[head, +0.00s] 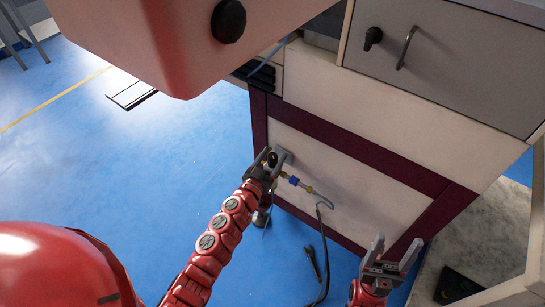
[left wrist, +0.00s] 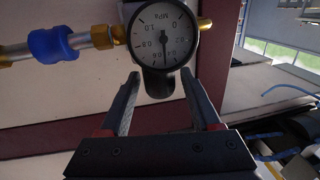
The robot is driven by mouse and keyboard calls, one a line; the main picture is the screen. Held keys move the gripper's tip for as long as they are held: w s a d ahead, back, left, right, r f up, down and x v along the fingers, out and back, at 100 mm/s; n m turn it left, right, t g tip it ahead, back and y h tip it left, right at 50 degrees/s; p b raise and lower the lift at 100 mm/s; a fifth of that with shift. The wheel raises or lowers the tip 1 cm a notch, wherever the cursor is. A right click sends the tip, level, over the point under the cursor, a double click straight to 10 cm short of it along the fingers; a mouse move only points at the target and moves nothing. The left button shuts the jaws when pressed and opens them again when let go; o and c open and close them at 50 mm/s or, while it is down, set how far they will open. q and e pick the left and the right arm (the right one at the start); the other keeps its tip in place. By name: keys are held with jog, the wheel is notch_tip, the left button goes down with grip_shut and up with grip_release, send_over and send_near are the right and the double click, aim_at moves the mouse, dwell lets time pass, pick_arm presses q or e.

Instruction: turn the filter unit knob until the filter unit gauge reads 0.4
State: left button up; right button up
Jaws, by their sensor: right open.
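The filter unit gauge (left wrist: 163,36) is a round white dial marked MPa in the left wrist view. Its needle points down, near the 0.4 and 0.6 marks; the exact value is hard to read. The dark filter unit knob (left wrist: 159,84) shows just below the dial. My left gripper (left wrist: 160,74) is open, one finger on each side of the knob, with visible gaps. In the head view my left gripper (head: 269,158) is at the filter unit on the cabinet front and hides much of it. My right gripper (head: 393,253) is open and empty, lower right.
A blue fitting (left wrist: 52,44) and brass pipe run left of the gauge. In the head view a grey hose (head: 325,203) hangs from the pipe to the floor. The cabinet panel (head: 350,170) stands behind. Blue floor (head: 150,170) is open to the left.

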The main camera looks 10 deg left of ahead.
pick_arm(q)
grip_shut()
